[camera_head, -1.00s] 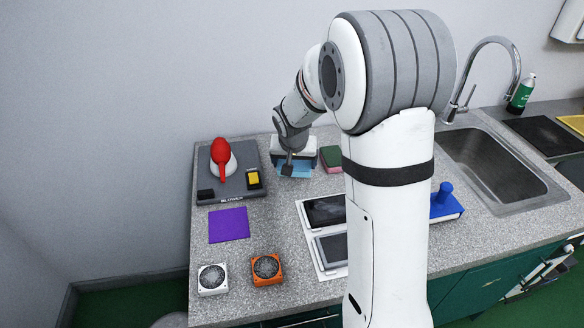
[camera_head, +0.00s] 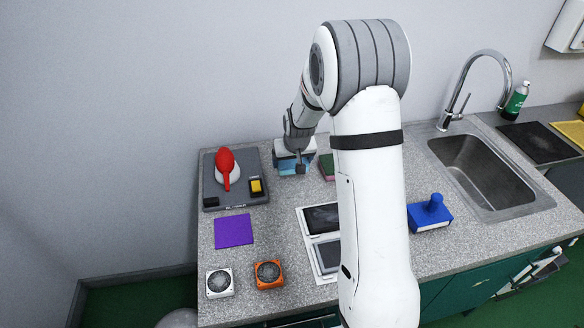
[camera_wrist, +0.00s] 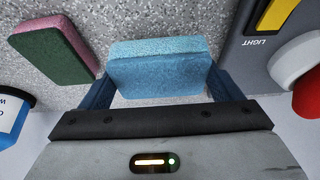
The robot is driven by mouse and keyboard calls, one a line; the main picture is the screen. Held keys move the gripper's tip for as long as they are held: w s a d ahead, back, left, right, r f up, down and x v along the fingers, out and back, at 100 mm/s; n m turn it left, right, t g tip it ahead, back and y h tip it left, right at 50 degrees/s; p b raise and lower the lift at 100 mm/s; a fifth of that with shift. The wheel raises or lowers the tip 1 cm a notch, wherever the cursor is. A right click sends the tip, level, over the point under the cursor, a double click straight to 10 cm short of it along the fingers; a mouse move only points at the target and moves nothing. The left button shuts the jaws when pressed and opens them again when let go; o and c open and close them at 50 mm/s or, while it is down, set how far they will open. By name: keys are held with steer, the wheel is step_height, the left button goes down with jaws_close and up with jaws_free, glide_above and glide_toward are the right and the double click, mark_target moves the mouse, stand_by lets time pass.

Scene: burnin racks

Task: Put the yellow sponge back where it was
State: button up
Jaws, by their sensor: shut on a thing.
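My gripper (camera_head: 296,166) is at the back of the counter, low over the surface, right of the grey blower board. In the wrist view my gripper (camera_wrist: 158,88) is shut on a blue sponge (camera_wrist: 158,76), with a lighter blue layer and a darker one. The blue sponge also shows in the head view (camera_head: 288,170), partly hidden by the gripper. Whether it touches the counter, I cannot tell. No sponge that is clearly yellow shows; a flat yellow piece (camera_head: 570,132) lies at the far right, beside a black mat.
A pink and green sponge (camera_wrist: 55,50) lies close beside the blue one; my arm partly hides it in the head view (camera_head: 327,166). The blower board (camera_head: 209,188) carries a red blower (camera_head: 226,168). A purple square (camera_head: 233,231), two fans and a blue handled block (camera_head: 430,213) stand nearer.

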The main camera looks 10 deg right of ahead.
mark_target(293, 169)
step_height(293, 169, down, 4)
steer(key=shift+r+p, duration=0.15)
steer(key=shift+p, duration=0.2)
steer(key=shift+f+b, duration=0.2)
steer(key=shift+b, duration=0.1)
steer(key=o, duration=0.9)
steer(key=shift+r, duration=0.1)
